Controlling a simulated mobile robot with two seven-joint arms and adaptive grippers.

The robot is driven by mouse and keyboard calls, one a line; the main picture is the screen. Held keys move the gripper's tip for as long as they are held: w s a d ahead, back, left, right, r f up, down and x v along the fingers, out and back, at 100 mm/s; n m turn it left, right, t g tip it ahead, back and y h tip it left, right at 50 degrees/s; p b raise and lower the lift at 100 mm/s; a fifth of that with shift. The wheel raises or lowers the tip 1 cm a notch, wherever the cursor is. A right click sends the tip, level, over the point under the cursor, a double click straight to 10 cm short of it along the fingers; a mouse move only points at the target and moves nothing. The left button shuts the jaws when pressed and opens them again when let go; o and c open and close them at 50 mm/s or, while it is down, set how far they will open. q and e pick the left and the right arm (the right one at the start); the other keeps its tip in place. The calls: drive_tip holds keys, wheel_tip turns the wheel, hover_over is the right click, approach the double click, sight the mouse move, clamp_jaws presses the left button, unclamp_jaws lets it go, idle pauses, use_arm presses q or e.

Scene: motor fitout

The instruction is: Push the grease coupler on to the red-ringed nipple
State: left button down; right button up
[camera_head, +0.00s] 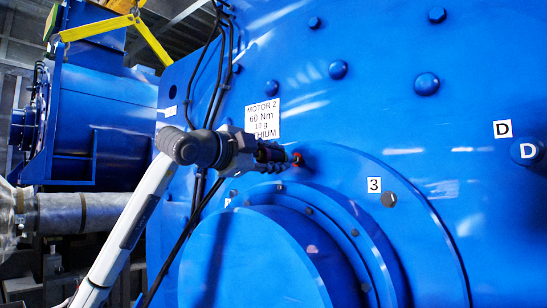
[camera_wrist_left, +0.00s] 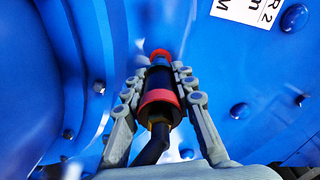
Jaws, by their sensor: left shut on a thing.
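My left gripper (camera_head: 272,155) is shut on the grease coupler (camera_wrist_left: 158,82), a dark cylinder with a red band and a black hose at its rear. The gripper's grey fingers (camera_wrist_left: 163,73) lie along both sides of it in the left wrist view. The coupler's front end points at the red-ringed nipple (camera_head: 298,158) on the blue motor face. The red ring (camera_wrist_left: 160,53) shows right at the coupler's tip in the wrist view. I cannot tell whether the coupler is seated on it or just short of it. My right gripper is not in view.
The big blue motor housing (camera_head: 380,110) fills the right, with bolts and a round stepped hub (camera_head: 250,262) below the nipple. A label (camera_head: 262,119) reads "MOTOR 2 60 Nm". Black cables (camera_head: 207,85) hang beside my arm.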

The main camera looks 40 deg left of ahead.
sight(260, 156)
use_arm(q)
drive_tip(key=shift+w+d+p, duration=0.1)
drive_tip(key=shift+w+p, duration=0.25)
drive_tip(key=shift+w, duration=0.8)
drive_tip(key=c, duration=1.2)
unclamp_jaws()
drive_tip(key=shift+o, duration=0.2)
drive_tip(key=s, duration=0.8)
drive_tip(key=s+a, duration=0.1)
drive_tip(key=s, duration=0.3)
